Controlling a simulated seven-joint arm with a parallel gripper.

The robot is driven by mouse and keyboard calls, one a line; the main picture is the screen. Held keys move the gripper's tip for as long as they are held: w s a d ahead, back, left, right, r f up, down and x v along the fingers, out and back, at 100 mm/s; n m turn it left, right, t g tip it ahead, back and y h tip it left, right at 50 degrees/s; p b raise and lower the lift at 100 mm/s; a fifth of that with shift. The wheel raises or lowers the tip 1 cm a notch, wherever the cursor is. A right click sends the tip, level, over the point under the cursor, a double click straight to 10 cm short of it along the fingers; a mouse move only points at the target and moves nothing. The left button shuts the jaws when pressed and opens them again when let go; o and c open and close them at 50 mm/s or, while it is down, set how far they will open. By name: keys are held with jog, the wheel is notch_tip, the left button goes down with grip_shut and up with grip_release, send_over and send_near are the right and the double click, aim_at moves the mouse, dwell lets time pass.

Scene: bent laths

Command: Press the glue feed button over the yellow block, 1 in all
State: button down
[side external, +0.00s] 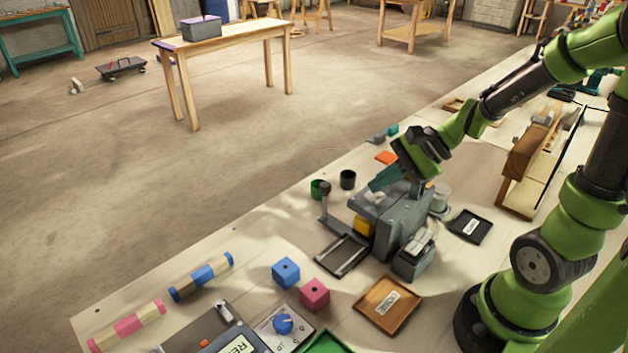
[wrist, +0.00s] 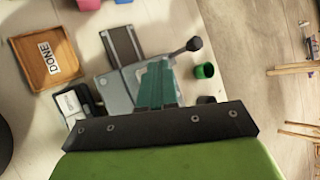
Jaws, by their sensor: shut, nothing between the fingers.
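The yellow block (side external: 363,226) sits low in the grey glue machine (side external: 402,222), at its front left side, partly covered by the housing. In the wrist view the machine (wrist: 116,91) lies under my fingers, and the yellow block is hidden. My gripper (side external: 372,187) has teal fingers shut and empty, pointing down at the machine's top. In the wrist view my gripper (wrist: 158,62) overlaps the machine's edge near its lever. I cannot tell whether the fingertips touch the machine. The feed button cannot be made out.
A lever with a dark knob (side external: 325,188) stands at the machine's left. Green (wrist: 204,71) and black cups (side external: 348,179) are close by. A wooden DONE tray (side external: 386,304), a blue cube (side external: 286,272) and a pink cube (side external: 315,294) lie in front.

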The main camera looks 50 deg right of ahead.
aim_at(382, 196)
jog(key=shift+s+a+f, duration=0.1)
jog(key=shift+f, duration=1.05)
dwell(0.9)
jog(key=shift+r, duration=1.3)
jog(key=shift+r, duration=2.5)
